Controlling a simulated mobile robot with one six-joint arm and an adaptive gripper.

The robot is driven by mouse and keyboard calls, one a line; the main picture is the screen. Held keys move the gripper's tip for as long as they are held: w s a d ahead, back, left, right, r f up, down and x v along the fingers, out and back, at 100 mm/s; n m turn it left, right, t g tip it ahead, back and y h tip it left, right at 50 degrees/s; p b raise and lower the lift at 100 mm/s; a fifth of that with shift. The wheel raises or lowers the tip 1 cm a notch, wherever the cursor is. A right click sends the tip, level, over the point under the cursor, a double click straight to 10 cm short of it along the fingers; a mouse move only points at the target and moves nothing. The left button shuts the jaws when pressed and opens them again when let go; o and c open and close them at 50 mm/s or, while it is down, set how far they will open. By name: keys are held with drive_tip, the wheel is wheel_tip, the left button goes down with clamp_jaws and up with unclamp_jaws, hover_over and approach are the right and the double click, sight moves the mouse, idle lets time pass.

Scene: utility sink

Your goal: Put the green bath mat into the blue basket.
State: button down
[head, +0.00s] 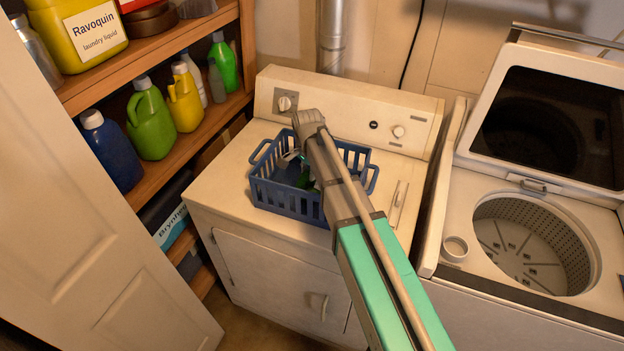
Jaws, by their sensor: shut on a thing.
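The blue basket (291,203) stands on top of the white dryer, with slatted walls and a handle loop at each end. My arm reaches over the basket from the lower right and hides part of its right half. My gripper (297,164) is down at the basket's opening, mostly hidden by my arm. It is shut on the green bath mat (303,180), of which only small dark green patches show inside the basket walls. I cannot tell whether the mat touches the basket floor.
The dryer top (230,170) is clear left of the basket. The dryer's control panel (350,112) rises behind. An open washer (535,245) with its lid up stands right. Shelves with several bottles (150,120) and a pale door (90,200) are left.

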drive_tip(key=shift+f+b, duration=0.35)
drive_tip(key=shift+f, duration=0.25)
drive_tip(key=shift+f, duration=0.15)
drive_tip(key=shift+c, duration=2.2)
unclamp_jaws()
drive_tip(key=shift+r, duration=0.3)
wheel_tip(320, 180, up, 12)
drive_tip(key=p, duration=1.2)
drive_tip(key=shift+f, duration=0.1)
drive_tip(key=shift+d, duration=0.1)
